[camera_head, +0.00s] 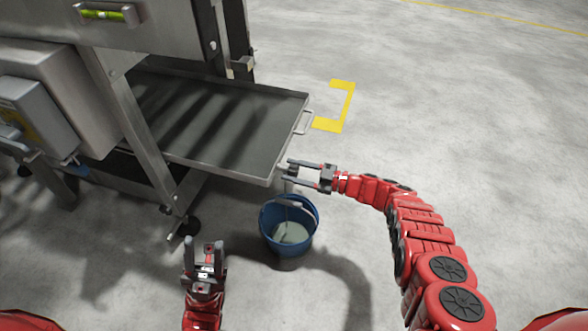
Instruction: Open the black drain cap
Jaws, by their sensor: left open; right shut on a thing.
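My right gripper (286,172) reaches in from the right to the front right corner of the metal tray (268,180). Its jaws are closed on a small part at the tray's drain, which I take to be the black drain cap; the fingers mostly hide it, and I cannot tell whether it is turned. A blue bucket (265,237) stands upright on the floor just below this gripper and holds something greyish. My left gripper (204,245) is open and empty, pointing up, left of the bucket and apart from the tray.
The tray sticks out from the steel washer frame (128,115) and has a handle (303,122) on its right edge. A frame leg (186,226) stands behind my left gripper. A yellow floor mark (345,105) lies right of the tray. The floor on the right is clear.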

